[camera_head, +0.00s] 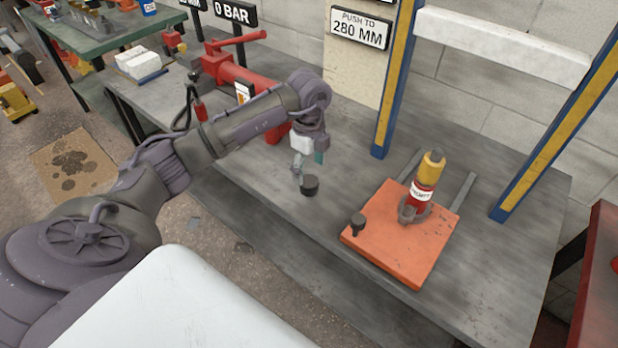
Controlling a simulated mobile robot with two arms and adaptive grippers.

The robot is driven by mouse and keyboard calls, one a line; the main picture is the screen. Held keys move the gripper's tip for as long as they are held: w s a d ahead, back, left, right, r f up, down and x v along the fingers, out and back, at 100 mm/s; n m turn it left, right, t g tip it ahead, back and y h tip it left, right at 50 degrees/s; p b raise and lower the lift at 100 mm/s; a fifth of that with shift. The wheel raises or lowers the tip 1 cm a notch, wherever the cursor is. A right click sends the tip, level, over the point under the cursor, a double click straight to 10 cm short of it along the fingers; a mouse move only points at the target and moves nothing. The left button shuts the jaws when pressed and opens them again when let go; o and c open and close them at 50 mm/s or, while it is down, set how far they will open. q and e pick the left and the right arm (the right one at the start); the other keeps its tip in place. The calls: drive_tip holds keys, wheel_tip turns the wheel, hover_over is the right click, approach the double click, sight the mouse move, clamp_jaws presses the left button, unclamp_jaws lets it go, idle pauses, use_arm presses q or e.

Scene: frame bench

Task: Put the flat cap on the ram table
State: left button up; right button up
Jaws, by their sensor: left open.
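My left gripper (309,167) is open and points down over the grey bench (470,305). A short dark round cap (311,187) is on the bench just below its fingertips; I cannot tell whether they touch it. An orange plate (400,258) lies to the right, apart from this cap. A red and yellow ram (428,175) stands upright on the plate in a dark holder. A second dark piece (357,226), with a wider top, sits near the plate's left corner. I cannot tell by name which dark piece is the flat cap. My right gripper is not in view.
A blue and yellow frame (394,85) with a white crossbeam (500,45) rises behind the plate. A red pump (232,70) stands at the bench's back left, behind my arm. Bare bench lies between cap and plate.

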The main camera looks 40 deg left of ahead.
sight(309, 181)
use_arm(q)
wheel_tip(309, 181, up, 7)
idle(0.3)
drive_tip(key=shift+f, duration=0.1)
idle(0.4)
